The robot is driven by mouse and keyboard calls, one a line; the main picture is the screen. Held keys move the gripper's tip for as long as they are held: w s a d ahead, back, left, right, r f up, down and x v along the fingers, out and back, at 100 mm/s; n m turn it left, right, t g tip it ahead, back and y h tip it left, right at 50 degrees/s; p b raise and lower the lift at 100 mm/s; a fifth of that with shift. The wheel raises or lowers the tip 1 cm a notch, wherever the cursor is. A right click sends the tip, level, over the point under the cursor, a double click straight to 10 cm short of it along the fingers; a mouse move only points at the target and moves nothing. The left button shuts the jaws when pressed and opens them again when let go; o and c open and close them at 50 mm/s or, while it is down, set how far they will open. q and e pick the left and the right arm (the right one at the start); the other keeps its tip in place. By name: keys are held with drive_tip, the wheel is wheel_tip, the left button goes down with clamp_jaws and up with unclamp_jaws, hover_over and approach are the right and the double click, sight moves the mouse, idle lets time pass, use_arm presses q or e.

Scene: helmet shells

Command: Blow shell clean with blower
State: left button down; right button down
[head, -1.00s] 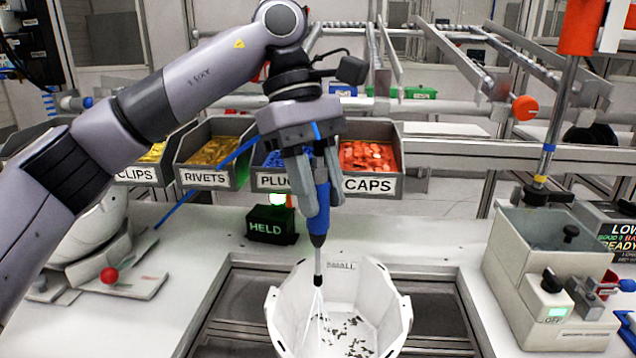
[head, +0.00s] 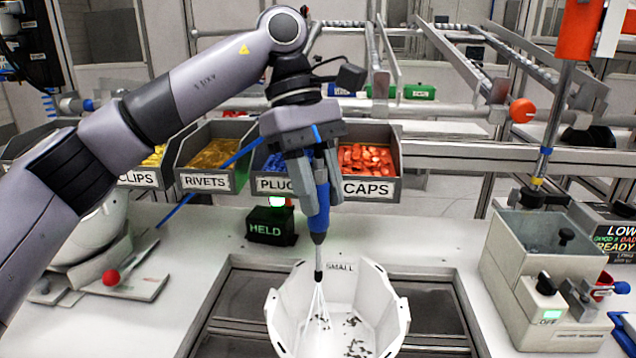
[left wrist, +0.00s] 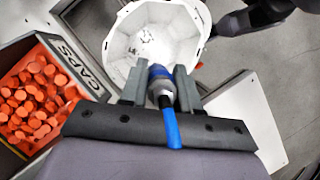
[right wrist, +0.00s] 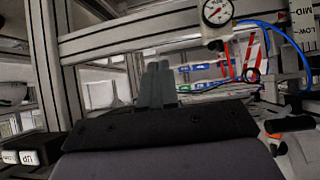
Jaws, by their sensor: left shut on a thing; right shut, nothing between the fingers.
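The white shell (head: 372,300), marked SMALL inside its far wall, lies open side up in the work fixture. Dark bits are scattered on its floor, and pale streaks run from the nozzle into it. My left gripper (head: 316,212) is shut on the blue blower (head: 319,222), which points nozzle down over the shell. In the left wrist view the blower (left wrist: 160,84) sits between the fingers with the shell (left wrist: 178,32) beyond. My right gripper (right wrist: 157,68) is shut and empty in the right wrist view, and is outside the head view.
Bins of rivets (head: 213,156) and caps (head: 367,160) stand behind the shell. A black block (head: 270,226) reads HELD with a green light. A grey box machine (head: 548,265) stands at right. White table is free left of the shell.

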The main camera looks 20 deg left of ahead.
use_arm(q)
drive_tip(key=shift+w+a+r+p, duration=0.1)
drive_tip(key=shift+w+p, duration=0.35)
drive_tip(key=shift+w+a+p, duration=0.15)
drive_tip(key=shift+w+p, duration=0.2)
drive_tip(key=shift+w, duration=0.15)
drive_tip(key=shift+w+a+p, duration=0.15)
drive_tip(key=shift+w+p, duration=0.15)
drive_tip(key=shift+w, duration=0.2)
drive_tip(key=shift+w+d, duration=0.3)
drive_tip(key=shift+d, duration=0.65)
drive_tip(key=shift+w+d, duration=0.25)
drive_tip(key=shift+d, duration=0.7)
drive_tip(key=shift+w+d, duration=0.3)
drive_tip(key=shift+d, duration=0.65)
drive_tip(key=shift+s, duration=0.1)
